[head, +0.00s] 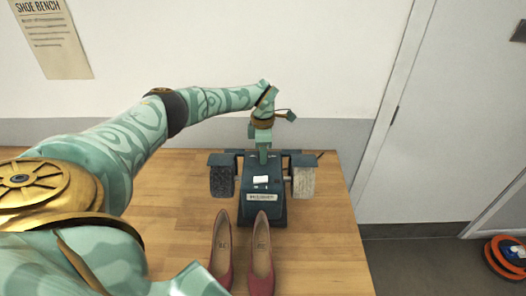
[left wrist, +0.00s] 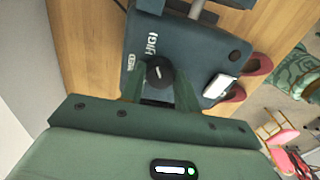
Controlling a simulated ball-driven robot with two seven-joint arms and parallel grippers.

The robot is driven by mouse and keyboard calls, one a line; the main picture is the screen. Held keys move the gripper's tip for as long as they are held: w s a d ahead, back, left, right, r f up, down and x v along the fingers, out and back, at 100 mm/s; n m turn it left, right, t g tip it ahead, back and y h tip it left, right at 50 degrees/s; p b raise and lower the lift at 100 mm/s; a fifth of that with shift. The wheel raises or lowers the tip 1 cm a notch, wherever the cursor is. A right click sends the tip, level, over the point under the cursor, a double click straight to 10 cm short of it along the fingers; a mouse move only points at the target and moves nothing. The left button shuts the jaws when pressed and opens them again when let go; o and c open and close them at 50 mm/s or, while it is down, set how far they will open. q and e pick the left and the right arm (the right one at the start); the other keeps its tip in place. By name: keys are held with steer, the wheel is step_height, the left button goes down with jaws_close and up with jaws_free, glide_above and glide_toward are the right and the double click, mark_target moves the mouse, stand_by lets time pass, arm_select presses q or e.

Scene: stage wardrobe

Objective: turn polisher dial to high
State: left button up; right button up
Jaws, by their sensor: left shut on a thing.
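The shoe polisher (head: 265,205) is a dark blue machine on the wooden bench, with a dark brush roller (head: 222,181) at its left and a pale one (head: 303,181) at its right. In the left wrist view its housing (left wrist: 190,50) carries a round black dial (left wrist: 158,70) with a pale pointer mark. My left gripper (head: 263,156) reaches down at the polisher's back. Its fingers (left wrist: 158,90) are shut on the dial, one on each side. My right gripper is not in view.
Two red shoes (head: 261,255) stand on the bench (head: 165,190) in front of the polisher. A wall is behind the bench, and a door (head: 450,120) is at the right. An orange and black round object (head: 505,258) lies on the floor. The bench left of the polisher is clear.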

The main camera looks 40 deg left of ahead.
arm_select(q)
steer(key=shift+r, duration=0.1)
steer(key=o, duration=1)
steer(key=shift+c, duration=0.2)
step_height(320, 180, up, 16)
steer(key=shift+w+a+p, duration=0.35)
steer(key=shift+p, duration=0.05)
